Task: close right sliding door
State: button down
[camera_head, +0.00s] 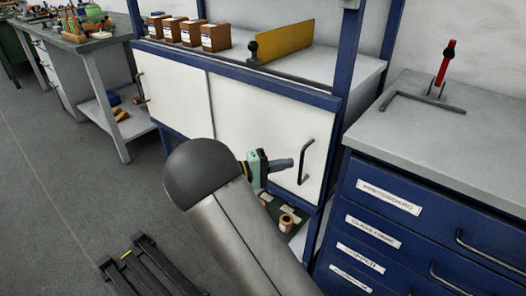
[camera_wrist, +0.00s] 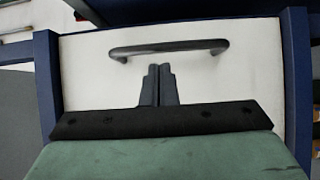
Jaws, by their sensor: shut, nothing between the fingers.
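The right sliding door (camera_head: 250,115) is a white panel in the blue-framed cabinet, with a dark bar handle (camera_head: 304,162) near its right side. In the head view its right edge lies by the blue corner post. The left sliding door (camera_head: 175,90) is beside it, with its own handle (camera_head: 141,88) at its left. My gripper (camera_head: 291,163) is shut and empty, just left of the right handle in the head view. In the wrist view, the fingertips (camera_wrist: 158,68) are just below the handle bar (camera_wrist: 168,48), in front of the white panel. I cannot tell whether they touch it.
A blue drawer cabinet (camera_head: 430,212) stands close at the right. Small boxes (camera_head: 215,37) and a yellow plate (camera_head: 286,41) are on the shelf above the doors. Rolls (camera_head: 287,221) lie on the lower shelf. The floor (camera_head: 60,200) at left is mostly clear.

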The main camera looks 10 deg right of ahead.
jog(key=a+p, duration=0.2)
jog(key=a, duration=0.9)
jog(key=s+d+r+g+y+p, duration=0.5)
jog(key=s+d+r+y+p, duration=0.3)
jog(key=s+d+r+p, duration=0.35)
jog(key=s+a+r+t+y+p, duration=0.1)
jog(key=s+r+y+p, duration=0.4)
jog(key=s, duration=0.4)
jog(key=s+a+r+m+t+y+p, duration=0.1)
jog(key=s+r+y+p, duration=0.4)
jog(key=s, duration=0.5)
notch_tip(320, 180, up, 4)
jog(key=p, duration=0.2)
jog(key=shift+a+f+t+p, duration=0.2)
jog(key=shift+f+t+p, duration=0.05)
jog(key=shift+t+p, duration=0.05)
jog(key=shift+w, duration=0.1)
